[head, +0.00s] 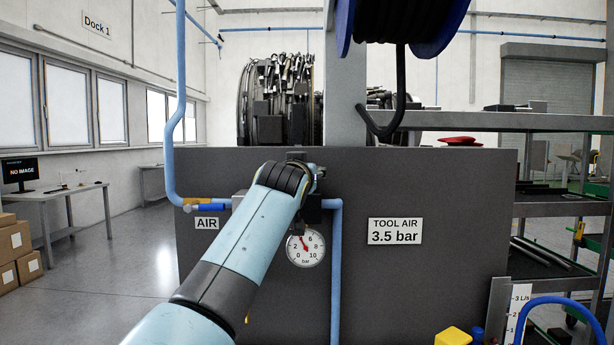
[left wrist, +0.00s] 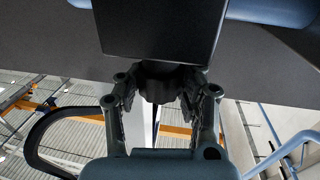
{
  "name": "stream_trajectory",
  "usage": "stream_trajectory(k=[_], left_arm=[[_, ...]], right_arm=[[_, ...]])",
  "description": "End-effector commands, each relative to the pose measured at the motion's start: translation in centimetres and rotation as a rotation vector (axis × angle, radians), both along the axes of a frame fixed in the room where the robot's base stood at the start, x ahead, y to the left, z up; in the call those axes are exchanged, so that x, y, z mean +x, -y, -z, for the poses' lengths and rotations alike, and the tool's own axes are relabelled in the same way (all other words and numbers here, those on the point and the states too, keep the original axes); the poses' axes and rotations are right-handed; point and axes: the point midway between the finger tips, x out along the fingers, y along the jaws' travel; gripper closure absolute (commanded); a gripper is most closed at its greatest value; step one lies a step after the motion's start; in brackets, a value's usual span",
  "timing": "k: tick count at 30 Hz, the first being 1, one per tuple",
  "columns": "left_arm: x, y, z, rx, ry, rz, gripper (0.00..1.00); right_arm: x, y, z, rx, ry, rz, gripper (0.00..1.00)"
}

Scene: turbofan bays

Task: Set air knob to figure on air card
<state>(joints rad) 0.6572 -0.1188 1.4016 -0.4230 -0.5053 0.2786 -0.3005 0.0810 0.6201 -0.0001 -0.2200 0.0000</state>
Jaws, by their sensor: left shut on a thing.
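The air card (head: 395,231) on the dark panel reads "TOOL AIR 3.5 bar". The round pressure gauge (head: 305,247) has a 0 to 10 bar scale. Its red needle points up and slightly left, between the 2 and the 6, near where 4 would be. My left gripper (head: 312,180) is at the regulator, above the gauge, and hides the air knob in the head view. In the left wrist view, the dark lobed air knob (left wrist: 158,85) sits between the fingers, below a dark block (left wrist: 158,30). The gripper is shut on it. My right gripper is not in view.
An "AIR" label (head: 206,223) and a blue valve handle (head: 212,207) are left of my arm. Blue pipe (head: 336,280) runs down beside the gauge. Shelving (head: 560,205) stands right.

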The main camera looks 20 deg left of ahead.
Motion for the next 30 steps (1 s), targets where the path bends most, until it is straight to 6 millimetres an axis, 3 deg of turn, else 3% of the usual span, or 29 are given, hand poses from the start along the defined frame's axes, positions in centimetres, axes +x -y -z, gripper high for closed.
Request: stream_trajectory(k=[1, 12, 26, 27, 30], left_arm=[[0.0, 0.1, 0.8, -0.002, -0.012, -0.010, 0.97], [0.0, 0.1, 0.8, -0.002, -0.013, -0.065, 0.97], [0.0, 0.1, 0.7, -0.003, -0.015, -0.074, 0.96], [0.0, 0.1, 0.7, -0.003, -0.015, -0.074, 0.59], [0.0, 0.0, 0.6, -0.002, -0.011, -0.073, 0.46]], right_arm=[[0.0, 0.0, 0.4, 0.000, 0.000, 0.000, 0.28], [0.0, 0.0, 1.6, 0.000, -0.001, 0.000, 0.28], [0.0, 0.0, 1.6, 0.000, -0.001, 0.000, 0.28], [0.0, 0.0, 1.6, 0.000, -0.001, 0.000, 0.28], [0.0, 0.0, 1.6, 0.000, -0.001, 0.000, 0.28]])
